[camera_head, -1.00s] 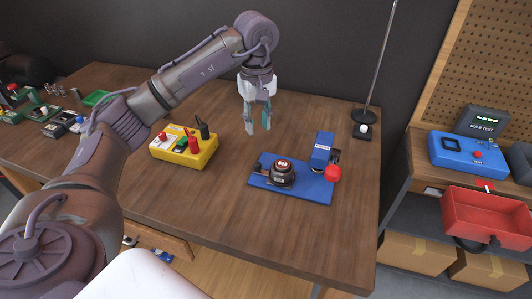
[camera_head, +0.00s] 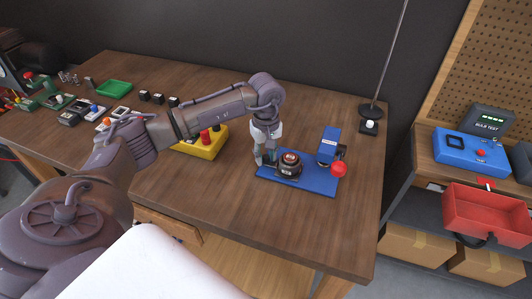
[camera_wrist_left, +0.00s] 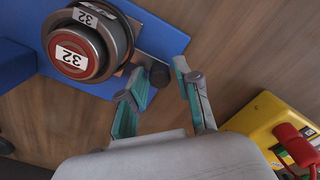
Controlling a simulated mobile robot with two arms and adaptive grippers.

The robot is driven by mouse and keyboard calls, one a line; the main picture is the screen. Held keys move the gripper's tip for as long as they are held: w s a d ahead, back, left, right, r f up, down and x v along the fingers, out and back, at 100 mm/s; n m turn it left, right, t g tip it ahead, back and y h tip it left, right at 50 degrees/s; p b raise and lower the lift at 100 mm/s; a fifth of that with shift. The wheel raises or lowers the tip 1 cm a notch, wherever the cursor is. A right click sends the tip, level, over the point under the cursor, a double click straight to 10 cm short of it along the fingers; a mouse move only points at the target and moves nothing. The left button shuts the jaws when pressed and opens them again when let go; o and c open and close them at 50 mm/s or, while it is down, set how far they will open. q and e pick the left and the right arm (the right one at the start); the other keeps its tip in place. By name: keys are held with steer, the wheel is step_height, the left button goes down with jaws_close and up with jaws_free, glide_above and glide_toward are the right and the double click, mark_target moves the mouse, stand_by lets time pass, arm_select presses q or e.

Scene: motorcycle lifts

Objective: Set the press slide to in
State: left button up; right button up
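The press has a flat blue base (camera_head: 316,188), a blue upright head (camera_head: 329,145) and a red ball handle (camera_head: 338,169). A dark round part (camera_head: 289,166) with a red "32" top sits on the slide; it also shows in the left wrist view (camera_wrist_left: 80,52). A dark knob (camera_wrist_left: 159,74) sticks out from the slide's end, away from the press head. My left gripper (camera_head: 265,160) is low at this end of the base. In the left wrist view its fingers (camera_wrist_left: 162,78) are open, with the knob near or between the tips; contact cannot be told. My right gripper is not in view.
A yellow box (camera_head: 203,150) with red posts stands just left of my left gripper. A lamp-like stand (camera_head: 370,112) is behind the press. A green tray (camera_head: 114,89) and several small devices lie at the far left. The front of the wooden table is clear.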

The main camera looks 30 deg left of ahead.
mark_target(282, 158)
arm_select(q)
steer(key=shift+c, duration=0.2)
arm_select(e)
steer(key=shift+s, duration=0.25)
arm_select(q)
jaws_close()
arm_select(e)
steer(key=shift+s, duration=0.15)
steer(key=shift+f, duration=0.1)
